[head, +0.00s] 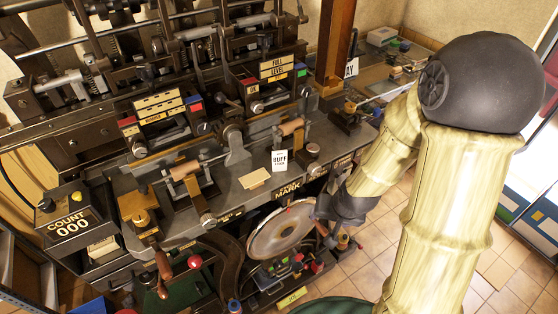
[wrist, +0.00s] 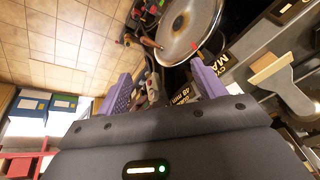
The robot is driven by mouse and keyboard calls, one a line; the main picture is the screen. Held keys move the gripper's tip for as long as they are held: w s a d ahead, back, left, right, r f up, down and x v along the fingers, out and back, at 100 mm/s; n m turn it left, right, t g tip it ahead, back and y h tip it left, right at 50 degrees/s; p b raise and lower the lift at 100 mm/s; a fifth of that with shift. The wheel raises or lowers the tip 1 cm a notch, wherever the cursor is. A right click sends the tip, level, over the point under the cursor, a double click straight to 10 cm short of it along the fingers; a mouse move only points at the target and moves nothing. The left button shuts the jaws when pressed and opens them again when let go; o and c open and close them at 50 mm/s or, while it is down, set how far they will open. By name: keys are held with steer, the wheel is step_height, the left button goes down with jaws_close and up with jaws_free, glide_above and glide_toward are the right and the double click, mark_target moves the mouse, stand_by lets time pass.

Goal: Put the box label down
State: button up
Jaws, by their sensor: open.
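A white card (head: 280,160) with dark print, its top word reading like BUFF, is on the grey bench top (head: 235,200). A small blank tan piece (head: 255,178) lies flat to its left. Which of these is the box label, I cannot tell for sure. A tan piece (wrist: 271,68) also shows at the right in the wrist view. My gripper (wrist: 163,86) is open, its two purple fingers apart, and I see nothing held between them. In the head view my wrist is low at the bench's front right edge, and the fingers are mostly hidden.
A large round metal disc (head: 282,230) sits below the bench's front edge, close to my gripper. Machine levers and rollers (head: 185,170) stand on the bench. A COUNT 000 box (head: 72,222) is at the left. Tiled floor (head: 365,270) is open at the lower right.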

steer(key=w+a+f+m+t+y+p, duration=0.1)
steer(key=a+f+m+t+y, duration=0.15)
steer(key=a+m+y, duration=0.35)
steer(key=w+a+f+m+t+y, duration=0.1)
steer(key=w+a+f+m, duration=0.2)
steer(key=a, duration=0.6)
steer(key=w+d+r+m+t+h, duration=0.1)
steer(key=r+m+t, duration=0.1)
steer(key=m, duration=0.5)
steer(key=w+d+r+m+t+h, duration=0.1)
steer(key=r+m+t+h, duration=0.1)
steer(key=m+t, duration=0.3)
steer(key=w+d+r+m+t+h+p, duration=0.1)
steer(key=d+r+m+t, duration=0.1)
steer(key=m, duration=0.8)
steer(key=shift+m+t+h, duration=0.4)
steer(key=shift+t, duration=0.25)
steer(key=w+b, duration=0.2)
steer(key=b, duration=0.1)
steer(key=w+b, duration=0.2)
steer(key=shift+a+f, duration=0.25)
steer(key=shift+f, duration=0.05)
